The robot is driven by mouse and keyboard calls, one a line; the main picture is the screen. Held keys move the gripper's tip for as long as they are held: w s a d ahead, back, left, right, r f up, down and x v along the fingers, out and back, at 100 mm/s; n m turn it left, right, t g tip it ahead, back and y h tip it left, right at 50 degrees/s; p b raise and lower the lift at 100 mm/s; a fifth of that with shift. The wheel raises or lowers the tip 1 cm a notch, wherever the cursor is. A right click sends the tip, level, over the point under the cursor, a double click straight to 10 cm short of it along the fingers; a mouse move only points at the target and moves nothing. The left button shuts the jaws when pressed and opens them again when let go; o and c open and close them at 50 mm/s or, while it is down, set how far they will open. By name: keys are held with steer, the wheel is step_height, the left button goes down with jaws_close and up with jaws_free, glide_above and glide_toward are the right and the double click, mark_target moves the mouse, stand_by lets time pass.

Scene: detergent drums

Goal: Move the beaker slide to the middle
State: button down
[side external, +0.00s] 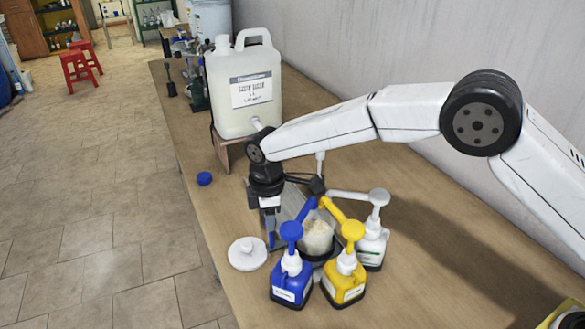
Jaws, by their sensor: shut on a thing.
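The clear beaker (317,235) holds pale, foamy-looking contents and stands on a dark round base between the pump bottles. A grey metal piece (295,204), which looks like part of the beaker slide, runs beside it on the left. My gripper (270,228) points down at the left side of the slide, left of the beaker, and is shut on part of it. The exact part held is hidden by the fingers and the blue pump. The blue (292,280), yellow (344,280) and white (373,244) pump bottles stand around the beaker, their spouts angled towards it.
A large whitish canister (243,100) stands on a wooden stand (230,150) behind my gripper. A white round lid (247,253) and a blue cap (204,179) lie on the table (190,140). A wall runs along the right. The table right of the bottles is mostly clear.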

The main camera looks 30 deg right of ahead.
steer(key=shift+w, duration=0.15)
steer(key=w, duration=0.7)
steer(key=shift+w+a, duration=0.15)
steer(key=shift+w, duration=0.05)
stand_by(0.5)
steer(key=shift+r, duration=0.1)
steer(key=shift+c, duration=1.9)
jaws_free()
steer(key=shift+r, duration=0.1)
step_height(320, 180, up, 8)
steer(key=shift+f, duration=0.25)
